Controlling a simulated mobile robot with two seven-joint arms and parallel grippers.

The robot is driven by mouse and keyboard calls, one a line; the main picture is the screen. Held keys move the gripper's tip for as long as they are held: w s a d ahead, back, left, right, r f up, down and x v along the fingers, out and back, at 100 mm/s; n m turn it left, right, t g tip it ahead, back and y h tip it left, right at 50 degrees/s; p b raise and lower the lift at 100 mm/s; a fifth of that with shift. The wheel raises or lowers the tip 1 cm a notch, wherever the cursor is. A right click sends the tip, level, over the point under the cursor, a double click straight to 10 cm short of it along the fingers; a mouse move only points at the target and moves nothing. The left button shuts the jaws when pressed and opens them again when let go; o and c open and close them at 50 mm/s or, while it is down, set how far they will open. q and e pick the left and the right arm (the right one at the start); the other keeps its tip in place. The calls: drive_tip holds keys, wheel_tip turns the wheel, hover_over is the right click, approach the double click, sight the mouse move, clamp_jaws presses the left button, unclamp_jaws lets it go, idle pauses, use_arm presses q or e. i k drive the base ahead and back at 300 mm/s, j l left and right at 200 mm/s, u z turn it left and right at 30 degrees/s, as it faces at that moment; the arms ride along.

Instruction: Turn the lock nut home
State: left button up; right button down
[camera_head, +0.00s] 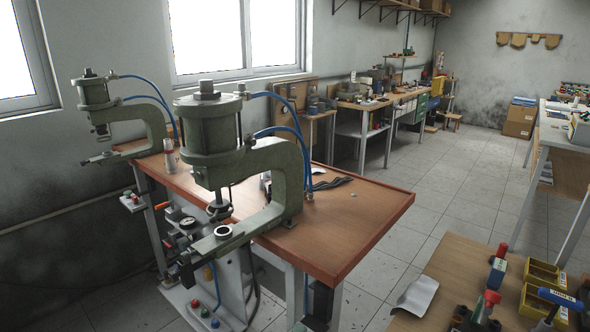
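Two green pneumatic presses with C-shaped frames stand at the wooden bench. The nearer press (270,165) has a cylinder (208,125) with a square-looking cap (206,87) on top. Below it a dark round collar (219,209) sits on the ram, above and apart from a ring (223,231) on the lower arm. The farther press (150,120) stands behind to the left. I cannot tell which part is the lock nut or how far it is turned. Neither of my grippers shows in this view.
The wooden bench (350,215) has a mostly bare right end. Blue hoses (290,105) loop behind the nearer press. A lower right table (455,265) carries yellow bins (545,275) and red-handled tools (490,300). Open tiled floor (440,185) lies between the benches.

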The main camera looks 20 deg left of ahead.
sight(213, 95)
drive_tip(key=k+j+u, duration=0.15)
drive_tip(key=u, duration=0.25)
drive_tip(key=j+u, duration=0.35)
drive_tip(key=k+j, duration=0.05)
